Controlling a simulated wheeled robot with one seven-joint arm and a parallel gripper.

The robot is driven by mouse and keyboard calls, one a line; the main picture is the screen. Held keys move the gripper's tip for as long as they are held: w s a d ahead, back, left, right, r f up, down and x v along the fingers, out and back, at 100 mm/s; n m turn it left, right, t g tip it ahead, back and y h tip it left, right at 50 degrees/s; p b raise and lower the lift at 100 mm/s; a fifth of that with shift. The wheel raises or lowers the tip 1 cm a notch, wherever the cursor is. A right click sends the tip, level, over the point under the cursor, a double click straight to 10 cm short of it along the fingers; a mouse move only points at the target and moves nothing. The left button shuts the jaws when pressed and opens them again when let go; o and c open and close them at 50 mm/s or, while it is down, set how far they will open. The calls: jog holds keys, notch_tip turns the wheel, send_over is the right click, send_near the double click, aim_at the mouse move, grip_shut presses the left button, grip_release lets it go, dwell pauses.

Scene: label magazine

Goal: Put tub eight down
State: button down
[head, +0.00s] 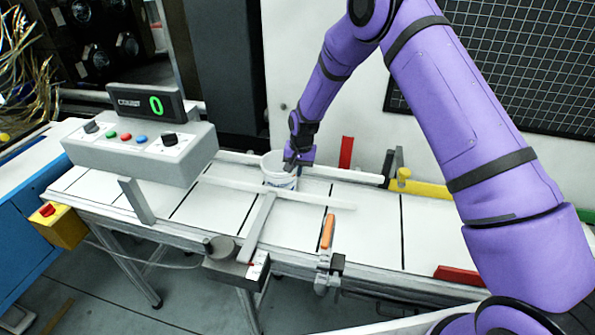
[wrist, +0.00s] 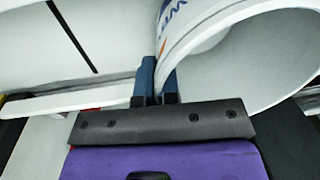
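A white tub (head: 279,180) with blue print stands upright over the white conveyor, between its two guide rails, in the head view. Its open mouth and wall fill the upper right of the wrist view (wrist: 215,45). My gripper (head: 297,162) is at the tub's right rim. In the wrist view its two blue fingers (wrist: 157,80) are close together with the tub's wall between them, one finger outside and one inside. I cannot tell whether the tub's base touches the belt. No number can be read on the tub.
The conveyor belt (head: 372,222) has dark cross lines and is clear to the right. A pale bar (head: 256,228) and an orange-handled clamp (head: 327,232) are at the front. Red and yellow parts line the back.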

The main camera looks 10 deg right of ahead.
jog(key=shift+f, duration=0.2)
jog(key=shift+f, duration=0.15)
jog(key=c, duration=1.4)
grip_release()
jog(key=shift+o, duration=0.2)
notch_tip(320, 180, up, 12)
jog(key=d, duration=0.1)
jog(key=shift+s, duration=0.2)
jog(key=shift+d+r, duration=0.1)
jog(key=shift+r, duration=0.1)
